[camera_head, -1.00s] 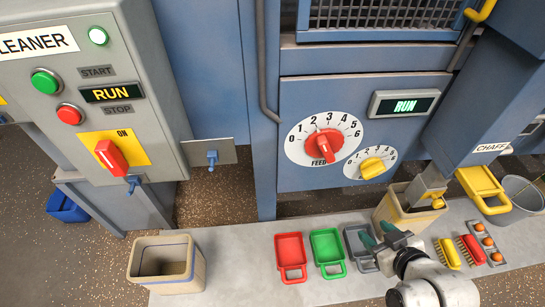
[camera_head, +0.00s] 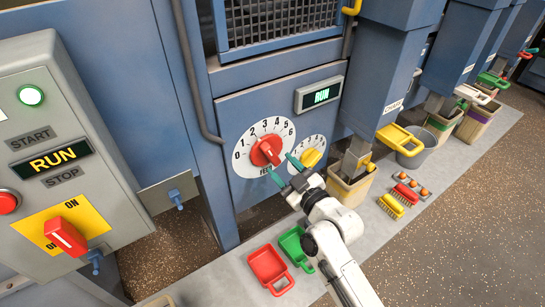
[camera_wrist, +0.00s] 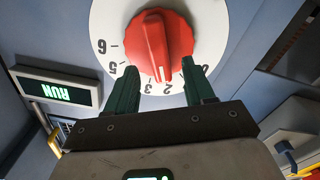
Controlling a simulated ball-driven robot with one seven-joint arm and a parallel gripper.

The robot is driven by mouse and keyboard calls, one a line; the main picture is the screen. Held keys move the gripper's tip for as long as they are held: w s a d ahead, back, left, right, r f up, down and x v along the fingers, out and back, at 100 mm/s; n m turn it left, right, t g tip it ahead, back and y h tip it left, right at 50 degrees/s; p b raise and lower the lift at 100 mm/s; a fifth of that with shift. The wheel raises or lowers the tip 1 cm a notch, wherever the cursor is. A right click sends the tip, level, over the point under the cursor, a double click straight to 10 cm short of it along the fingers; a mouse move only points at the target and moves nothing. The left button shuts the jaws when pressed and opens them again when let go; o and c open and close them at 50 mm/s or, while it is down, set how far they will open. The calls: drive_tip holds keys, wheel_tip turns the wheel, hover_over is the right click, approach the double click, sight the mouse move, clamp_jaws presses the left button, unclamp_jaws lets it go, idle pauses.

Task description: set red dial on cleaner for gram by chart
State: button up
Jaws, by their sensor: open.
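The red dial (camera_head: 267,151) sits on a white round scale numbered 0 to 6, labelled FEED, on the blue cleaner panel (camera_head: 225,112). In the wrist view the red dial (camera_wrist: 160,42) appears upside down, and its white pointer mark is near 2 and 3; I cannot tell exactly where. My gripper (camera_head: 284,169) is open just in front of the scale, at the dial's lower right. In the wrist view my gripper (camera_wrist: 160,85) has its green fingers spread below the knob, apart from it. They hide some numerals. No chart is in view.
A smaller yellow dial (camera_head: 311,157) is right of the red one. A lit RUN display (camera_head: 320,94) is above it. A control box with a red switch (camera_head: 65,236) stands at left. Red (camera_head: 270,267) and green (camera_head: 296,245) scoops lie on the grey ledge below, with a bin (camera_head: 350,188) right.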

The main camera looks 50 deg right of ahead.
sight(273, 157)
drive_tip(key=shift+p+x, duration=0.3)
drive_tip(key=shift+x, duration=2.05)
drive_tip(key=shift+c, duration=0.5)
clamp_jaws()
